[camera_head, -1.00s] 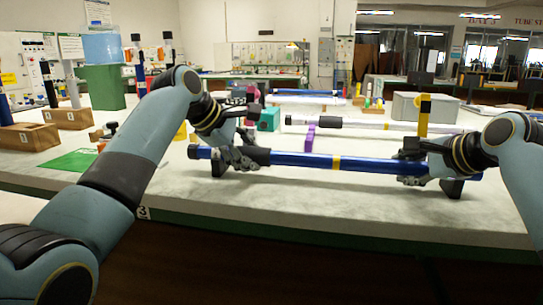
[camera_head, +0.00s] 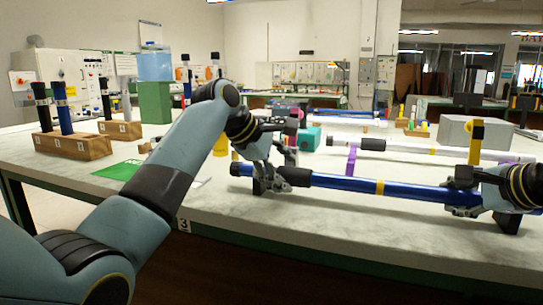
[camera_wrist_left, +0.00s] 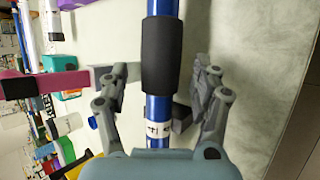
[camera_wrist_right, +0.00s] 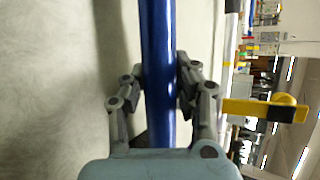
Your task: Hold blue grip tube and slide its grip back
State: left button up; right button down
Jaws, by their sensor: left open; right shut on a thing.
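The blue grip tube (camera_head: 340,182) lies level across the front of the table, with a yellow band (camera_head: 380,187) near its middle. Its black grip (camera_head: 295,176) is a sleeve towards the left end, also seen in the left wrist view (camera_wrist_left: 160,50). My left gripper (camera_wrist_left: 162,80) is open, its fingers on either side of the tube and the grip's near part, with gaps showing. A white label (camera_wrist_left: 158,131) sits on the tube below the grip there. My right gripper (camera_wrist_right: 158,82) is shut on the tube's right part; it also shows in the head view (camera_head: 464,198).
A yellow upright post (camera_head: 475,145) stands near my right gripper. A teal block (camera_head: 309,138), a green mat (camera_head: 120,170) and wooden blocks holding upright tubes (camera_head: 72,146) are further left. The front table edge is close.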

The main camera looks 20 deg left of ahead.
jog(key=shift+s+f, duration=0.15)
jog(key=shift+f, duration=0.3)
pick_arm(q)
jog(key=v, duration=1)
jog(key=shift+a, duration=0.15)
jog(key=shift+r, duration=0.1)
pick_arm(e)
jog(key=c, duration=1.4)
grip_release()
jog(key=o, duration=0.4)
jog(key=shift+d+r, duration=0.1)
jog(key=shift+r, duration=0.05)
pick_arm(q)
jog(key=shift+s, duration=0.1)
pick_arm(e)
jog(key=shift+o, duration=0.3)
jog(key=shift+r, duration=0.1)
